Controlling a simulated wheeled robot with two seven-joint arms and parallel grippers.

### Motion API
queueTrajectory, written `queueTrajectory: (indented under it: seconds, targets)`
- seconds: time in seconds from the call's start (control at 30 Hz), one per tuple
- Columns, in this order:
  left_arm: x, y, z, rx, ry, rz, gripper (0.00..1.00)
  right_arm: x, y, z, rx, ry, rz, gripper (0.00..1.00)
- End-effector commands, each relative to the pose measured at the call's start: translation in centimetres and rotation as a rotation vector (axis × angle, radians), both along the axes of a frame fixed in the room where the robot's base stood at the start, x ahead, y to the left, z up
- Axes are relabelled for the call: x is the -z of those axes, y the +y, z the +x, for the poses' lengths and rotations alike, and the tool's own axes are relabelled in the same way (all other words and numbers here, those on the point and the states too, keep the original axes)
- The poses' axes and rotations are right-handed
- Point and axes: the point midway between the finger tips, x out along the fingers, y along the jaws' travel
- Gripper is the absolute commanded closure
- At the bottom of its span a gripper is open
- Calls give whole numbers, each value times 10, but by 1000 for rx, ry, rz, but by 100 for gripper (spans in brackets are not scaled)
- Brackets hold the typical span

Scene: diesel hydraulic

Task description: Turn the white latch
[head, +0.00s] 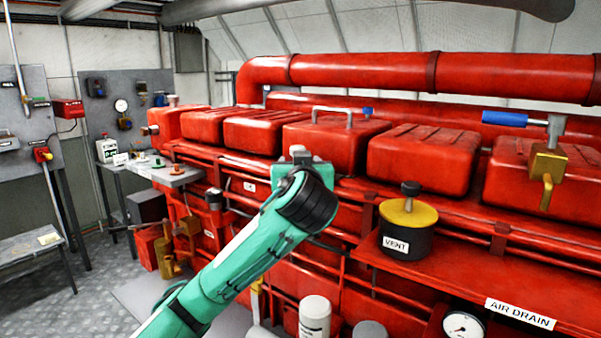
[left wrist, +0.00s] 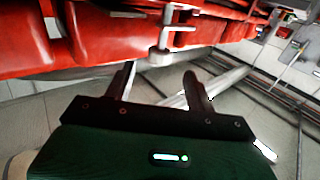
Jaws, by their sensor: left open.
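My right gripper is not in view.
The red engine (head: 420,160) fills the middle and right, with a thick red pipe (head: 380,72) above. A yellow-topped black vent cap (head: 407,225), a brass valve (head: 547,165) and a gauge (head: 463,325) stand at right. Open floor (head: 95,285) lies at left.

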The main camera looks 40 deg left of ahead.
Motion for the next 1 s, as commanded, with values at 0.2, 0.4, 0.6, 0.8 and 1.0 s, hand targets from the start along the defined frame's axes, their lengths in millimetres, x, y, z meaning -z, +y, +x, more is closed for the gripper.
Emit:
queueTrajectory:
  seconds: [0.2,0.4,0.6,0.8,1.0]
  targets:
    - [0,-19,-18,1,-1,0,45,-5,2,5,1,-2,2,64]
    - [0,-22,-22,-1,1,1,45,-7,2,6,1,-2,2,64]
    - [0,-22,-21,-1,1,1,45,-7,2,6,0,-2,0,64]
    - [0,-22,-21,-1,1,1,45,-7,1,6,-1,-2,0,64]
    - [0,-21,-21,-1,0,1,45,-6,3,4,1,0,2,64]
